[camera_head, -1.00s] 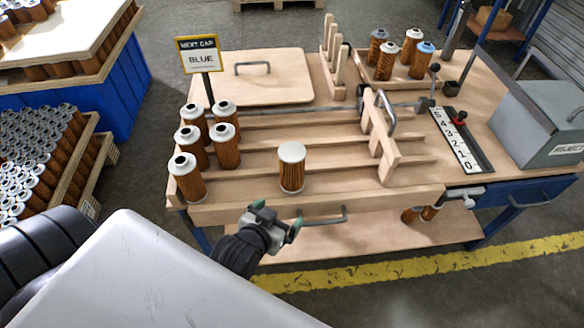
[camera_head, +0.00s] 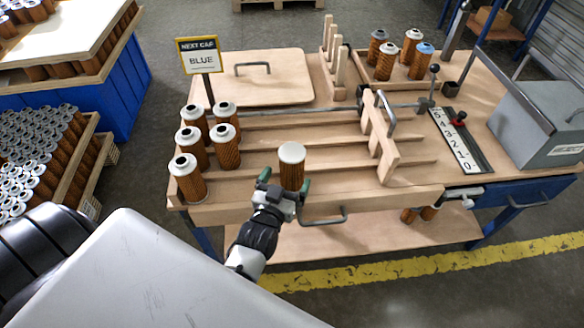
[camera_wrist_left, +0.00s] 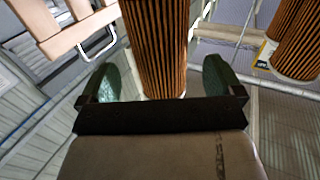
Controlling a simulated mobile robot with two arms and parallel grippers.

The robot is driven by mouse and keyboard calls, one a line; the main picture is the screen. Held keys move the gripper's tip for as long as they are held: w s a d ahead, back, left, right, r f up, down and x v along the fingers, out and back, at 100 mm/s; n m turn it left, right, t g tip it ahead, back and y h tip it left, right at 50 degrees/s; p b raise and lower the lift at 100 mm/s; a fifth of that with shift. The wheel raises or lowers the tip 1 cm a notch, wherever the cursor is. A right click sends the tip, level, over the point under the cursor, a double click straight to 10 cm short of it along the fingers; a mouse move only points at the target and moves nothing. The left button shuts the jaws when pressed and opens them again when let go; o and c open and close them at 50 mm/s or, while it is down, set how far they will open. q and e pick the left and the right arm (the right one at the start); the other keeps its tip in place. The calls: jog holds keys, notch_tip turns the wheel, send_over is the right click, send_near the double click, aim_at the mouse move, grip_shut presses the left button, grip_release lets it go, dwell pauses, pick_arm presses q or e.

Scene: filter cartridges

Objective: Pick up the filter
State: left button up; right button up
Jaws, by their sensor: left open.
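A filter (camera_head: 291,168) with brown pleated sides and a plain white top stands upright by itself on the front part of the workbench's wooden rack. My left gripper (camera_head: 284,188) is at its near side, open, with one green-padded finger to each side of the filter's lower part. In the left wrist view the filter (camera_wrist_left: 158,45) stands between the two open fingers (camera_wrist_left: 160,85); a gap shows beside each finger. My right gripper is not in view.
Several filters (camera_head: 190,142) with holed white tops stand at the rack's left. A wooden gate (camera_head: 378,135) crosses the rails to the right. A sign (camera_head: 199,56) reads "NEXT CAP BLUE".

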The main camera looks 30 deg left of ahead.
pick_arm(q)
jog(key=w, duration=0.4)
jog(key=shift+w+a, duration=0.25)
jog(key=shift+a, duration=0.1)
jog(key=shift+c, duration=0.3)
jog(key=shift+r, duration=0.1)
jog(key=c, duration=1)
jog(key=shift+r+p, duration=0.1)
jog(key=shift+p, duration=0.25)
